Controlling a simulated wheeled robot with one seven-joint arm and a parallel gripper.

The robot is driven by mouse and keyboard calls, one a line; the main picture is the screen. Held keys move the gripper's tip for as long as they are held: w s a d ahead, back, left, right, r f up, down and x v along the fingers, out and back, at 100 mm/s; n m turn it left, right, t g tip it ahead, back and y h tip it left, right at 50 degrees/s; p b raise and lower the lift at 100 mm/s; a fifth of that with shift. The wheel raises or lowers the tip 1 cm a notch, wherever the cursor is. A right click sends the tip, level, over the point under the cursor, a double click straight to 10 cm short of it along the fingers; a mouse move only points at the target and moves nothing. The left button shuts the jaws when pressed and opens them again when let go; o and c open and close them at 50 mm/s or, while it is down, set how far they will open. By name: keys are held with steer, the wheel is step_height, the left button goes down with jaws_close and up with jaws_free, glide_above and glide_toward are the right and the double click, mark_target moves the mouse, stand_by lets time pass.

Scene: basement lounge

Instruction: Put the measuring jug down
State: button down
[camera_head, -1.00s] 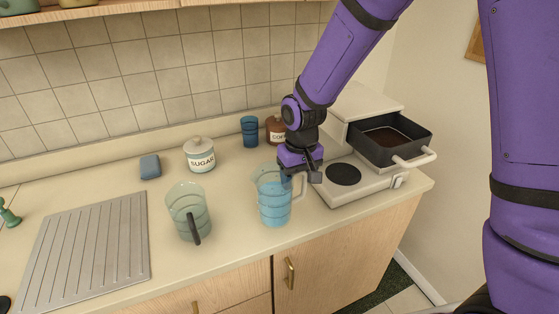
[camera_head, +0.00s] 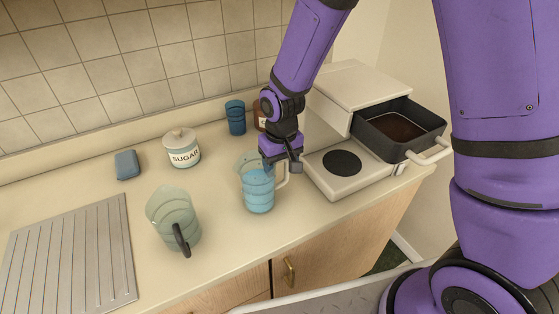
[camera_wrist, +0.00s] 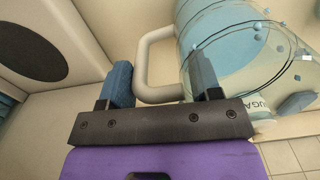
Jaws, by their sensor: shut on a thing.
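The measuring jug (camera_head: 258,191) is clear with blue contents and a pale handle, and looks about upright at the counter's front. Whether its base touches the counter (camera_head: 228,243) cannot be told. My gripper (camera_head: 283,163) is shut on its handle, at the jug's right side. In the wrist view the pale handle (camera_wrist: 148,62) lies between the two fingers of my gripper (camera_wrist: 160,82), and the jug (camera_wrist: 225,45) fills the upper right. Small blue bits show by its clear wall. A second clear, greenish jug (camera_head: 172,210) with a dark handle stands to the left.
A sugar jar (camera_head: 183,150), blue cup (camera_head: 235,118) and blue block (camera_head: 127,164) stand behind. A ribbed drainboard (camera_head: 70,255) lies left.

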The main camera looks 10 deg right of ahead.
steer(key=shift+f, duration=0.15)
steer(key=shift+c, duration=1.6)
jaws_free()
step_height(320, 180, up, 12)
steer(key=shift+d+r, duration=0.1)
steer(key=shift+r, duration=0.1)
